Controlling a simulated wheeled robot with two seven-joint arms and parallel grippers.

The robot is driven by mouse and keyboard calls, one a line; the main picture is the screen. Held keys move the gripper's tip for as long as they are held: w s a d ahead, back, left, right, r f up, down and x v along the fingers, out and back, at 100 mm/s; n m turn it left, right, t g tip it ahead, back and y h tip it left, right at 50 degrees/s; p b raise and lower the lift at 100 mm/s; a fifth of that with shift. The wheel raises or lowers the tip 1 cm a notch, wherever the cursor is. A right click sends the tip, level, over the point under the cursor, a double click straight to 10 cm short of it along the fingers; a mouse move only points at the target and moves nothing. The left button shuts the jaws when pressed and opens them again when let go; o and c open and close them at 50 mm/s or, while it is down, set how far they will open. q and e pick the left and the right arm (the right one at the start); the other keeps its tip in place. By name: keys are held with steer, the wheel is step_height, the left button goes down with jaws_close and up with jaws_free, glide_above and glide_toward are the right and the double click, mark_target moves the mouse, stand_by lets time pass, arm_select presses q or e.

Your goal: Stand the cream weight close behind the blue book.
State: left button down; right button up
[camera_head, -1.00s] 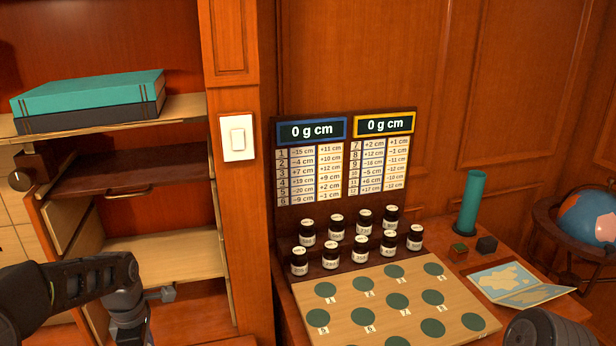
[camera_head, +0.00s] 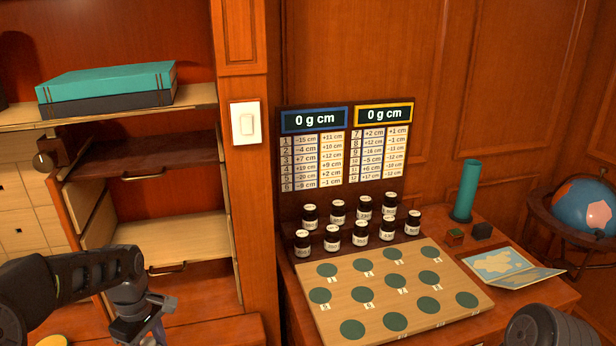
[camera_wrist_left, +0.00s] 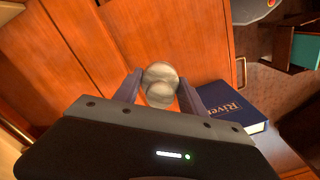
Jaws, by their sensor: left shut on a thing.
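The cream weight (camera_wrist_left: 160,84) is a pale, rounded, knobbed piece in the left wrist view. My left gripper (camera_wrist_left: 158,92) is shut on it, with one finger on each side. The blue book (camera_wrist_left: 232,106) is dark navy with light lettering and pale page edges; it lies to the right of the gripper in that view. The weight is apart from the book in the picture; its height over the surface I cannot tell. In the head view my left gripper (camera_head: 150,325) is low at the left, its fingers partly cut off. My right gripper is not in view.
A shelf unit (camera_head: 185,240) holds a teal book (camera_head: 105,82) on a dark one. A light switch (camera_head: 246,122) is on its post.

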arm_select(q)
steer(key=w+d+r+m, duration=0.1)
steer(key=w+d+m, duration=0.1)
steer(key=d+m, duration=0.5)
steer(key=w+d+r+m, duration=0.1)
steer(key=w+d+m, duration=0.1)
steer(key=d+m, duration=0.6)
steer(key=shift+d+r, duration=0.2)
steer(key=shift+d, duration=0.65)
steer(key=shift+w+d, duration=0.1)
stand_by(0.7)
